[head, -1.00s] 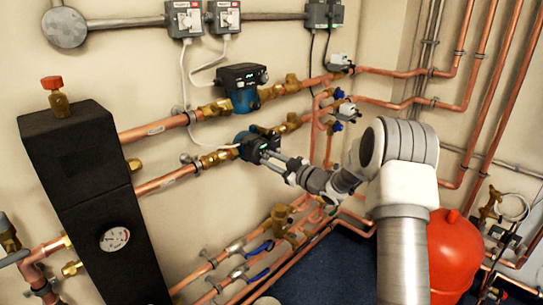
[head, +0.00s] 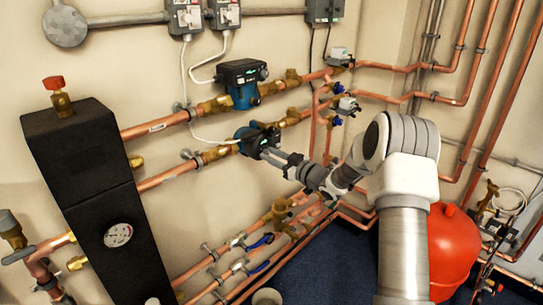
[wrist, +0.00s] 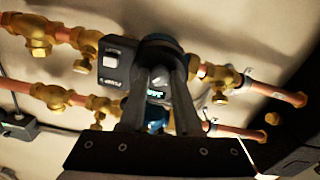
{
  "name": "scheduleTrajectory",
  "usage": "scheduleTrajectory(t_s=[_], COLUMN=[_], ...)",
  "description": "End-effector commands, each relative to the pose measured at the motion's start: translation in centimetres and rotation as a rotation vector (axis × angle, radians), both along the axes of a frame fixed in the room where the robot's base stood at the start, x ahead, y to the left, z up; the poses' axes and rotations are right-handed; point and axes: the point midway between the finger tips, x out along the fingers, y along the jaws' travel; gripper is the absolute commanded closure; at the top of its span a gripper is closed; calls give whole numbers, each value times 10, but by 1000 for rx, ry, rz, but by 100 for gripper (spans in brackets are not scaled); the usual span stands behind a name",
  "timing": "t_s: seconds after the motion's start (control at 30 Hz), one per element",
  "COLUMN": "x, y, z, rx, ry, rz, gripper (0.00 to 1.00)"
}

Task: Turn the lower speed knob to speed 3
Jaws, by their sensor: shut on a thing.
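The lower pump (head: 244,141) has a dark blue round body and a black control box. It sits on the lower of the two copper pipes and also shows in the wrist view (wrist: 160,48). My gripper (head: 266,150) is at the front of this pump. In the wrist view its fingers (wrist: 160,78) close in on the pump's front, shut on the speed knob. The knob itself is hidden by the fingertips, so its speed setting cannot be read.
Brass valves (head: 219,152) flank the lower pump along the pipe. A tall black unit with a gauge (head: 118,235) stands at left. A red tank (head: 450,250) is at right. More pipes with blue-handled valves (head: 260,242) run below. White cables hang by the pumps.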

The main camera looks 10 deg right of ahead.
Motion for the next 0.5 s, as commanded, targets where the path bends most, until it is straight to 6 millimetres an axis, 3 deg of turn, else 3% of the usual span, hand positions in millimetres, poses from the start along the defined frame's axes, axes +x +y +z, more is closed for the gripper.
scheduleTrajectory(t_s=[0.03,0.2,0.5], x=[0,0,-1], y=[0,0,-1], z=[-1,-1,0], rx=[1,0,0], ry=[2,1,1], rz=[0,0,-1], gripper=[65,38,38])
